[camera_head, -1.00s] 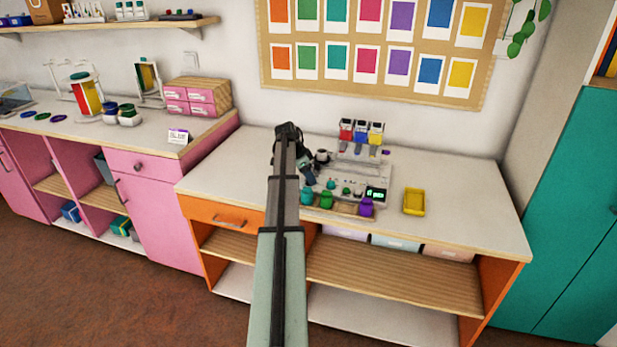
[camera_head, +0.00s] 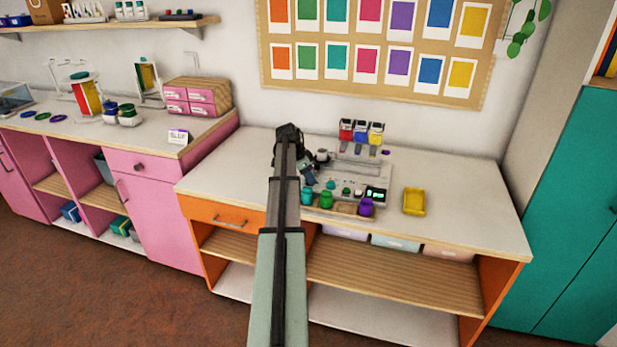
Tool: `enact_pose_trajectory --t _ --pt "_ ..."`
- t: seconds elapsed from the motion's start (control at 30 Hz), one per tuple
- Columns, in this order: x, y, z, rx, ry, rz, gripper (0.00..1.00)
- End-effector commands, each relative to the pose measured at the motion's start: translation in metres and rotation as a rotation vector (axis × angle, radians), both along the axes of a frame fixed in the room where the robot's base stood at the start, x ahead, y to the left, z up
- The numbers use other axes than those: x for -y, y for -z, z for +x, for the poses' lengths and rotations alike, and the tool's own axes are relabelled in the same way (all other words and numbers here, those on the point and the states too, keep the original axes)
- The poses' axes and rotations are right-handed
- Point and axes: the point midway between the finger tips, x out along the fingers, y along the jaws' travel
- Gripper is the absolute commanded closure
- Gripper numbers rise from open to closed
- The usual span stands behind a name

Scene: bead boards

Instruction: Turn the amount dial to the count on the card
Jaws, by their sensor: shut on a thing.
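The bead machine (camera_head: 362,170) is a pale grey board on the white worktop, with a small dark display (camera_head: 376,195) showing green digits too small to read. My gripper (camera_head: 309,181) points down at the board's left side, behind the teal jar. It is shut on what seems to be the amount dial, which the gripper and arm hide. A small white card (camera_head: 178,136) with dark lettering stands on the pink counter at left; I cannot read a count on it.
Teal (camera_head: 306,196), green (camera_head: 326,199) and purple (camera_head: 366,207) jars stand along the board's front. Red, blue and yellow hoppers (camera_head: 361,131) stand behind it. A yellow tray (camera_head: 414,202) lies to the right. The worktop's right end is clear.

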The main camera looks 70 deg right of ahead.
Motion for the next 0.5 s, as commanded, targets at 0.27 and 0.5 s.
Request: enact_pose_trajectory --t 0.27,0.5 --pt "-0.0007 -0.0001 -0.0002 0.000 -0.030 0.000 0.99" --pt "-0.0024 -0.0002 -0.0013 0.001 -0.160 -0.001 0.99"
